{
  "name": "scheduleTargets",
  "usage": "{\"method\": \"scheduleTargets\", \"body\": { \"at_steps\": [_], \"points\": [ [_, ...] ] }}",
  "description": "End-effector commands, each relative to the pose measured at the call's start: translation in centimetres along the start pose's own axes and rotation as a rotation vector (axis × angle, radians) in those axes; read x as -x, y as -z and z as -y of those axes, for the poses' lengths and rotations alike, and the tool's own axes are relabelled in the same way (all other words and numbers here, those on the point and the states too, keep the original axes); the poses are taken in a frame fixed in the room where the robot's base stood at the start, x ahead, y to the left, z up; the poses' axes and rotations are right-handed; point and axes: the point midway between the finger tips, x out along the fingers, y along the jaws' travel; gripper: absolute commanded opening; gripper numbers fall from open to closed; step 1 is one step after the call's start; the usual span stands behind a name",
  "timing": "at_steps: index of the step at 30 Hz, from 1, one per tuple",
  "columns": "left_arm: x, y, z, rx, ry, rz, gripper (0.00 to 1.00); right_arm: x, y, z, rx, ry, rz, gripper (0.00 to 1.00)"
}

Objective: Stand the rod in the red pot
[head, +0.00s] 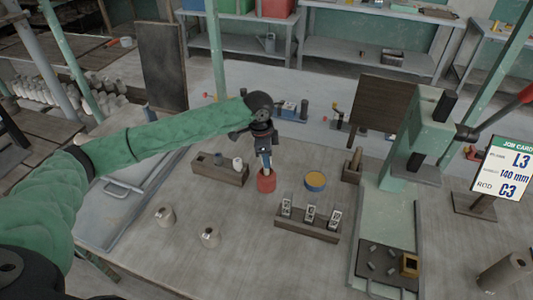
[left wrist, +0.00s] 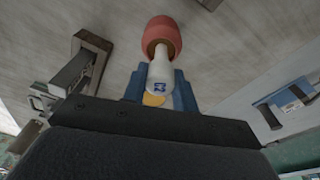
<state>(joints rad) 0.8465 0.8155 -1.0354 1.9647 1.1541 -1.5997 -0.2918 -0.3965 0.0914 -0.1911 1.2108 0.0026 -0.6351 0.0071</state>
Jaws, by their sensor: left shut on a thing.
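The red pot (head: 266,184) stands on the table in the head view, and it shows at the top of the left wrist view (left wrist: 162,32). My left gripper (head: 265,154) points down just above the pot. Its blue fingers (left wrist: 160,92) are shut on a pale rod (left wrist: 161,72) with a small dark blue mark and a yellow patch near the fingers. The rod's far end is at the pot's mouth and seems to reach inside; how deep is hidden. In the head view the rod (head: 266,164) looks about upright. My right gripper is not in view.
A wooden block (head: 220,173) holding short pieces stands left of the pot. A job card (head: 502,168) reads L3, 140 mm, rod C3.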

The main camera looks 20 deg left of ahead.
Motion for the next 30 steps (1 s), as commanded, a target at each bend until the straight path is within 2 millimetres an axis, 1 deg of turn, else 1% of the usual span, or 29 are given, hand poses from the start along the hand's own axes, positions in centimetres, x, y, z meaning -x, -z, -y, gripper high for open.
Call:
{"method": "scheduleTargets", "body": {
  "at_steps": [8,21,25,30],
  "points": [
    [-1.6,-0.2,0.0,0.001,0.0,0.0,0.05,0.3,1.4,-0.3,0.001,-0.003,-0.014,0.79],
    [-4.0,-0.4,0.0,0.0,-0.001,-0.001,0.05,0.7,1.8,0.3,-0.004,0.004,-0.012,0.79],
    [-4.5,-0.5,0.0,0.0,0.0,0.0,0.05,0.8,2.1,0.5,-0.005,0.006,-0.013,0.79],
    [-5.0,-0.6,-0.1,0.0,-0.002,0.002,0.05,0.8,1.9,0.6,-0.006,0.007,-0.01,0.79]
  ]
}}
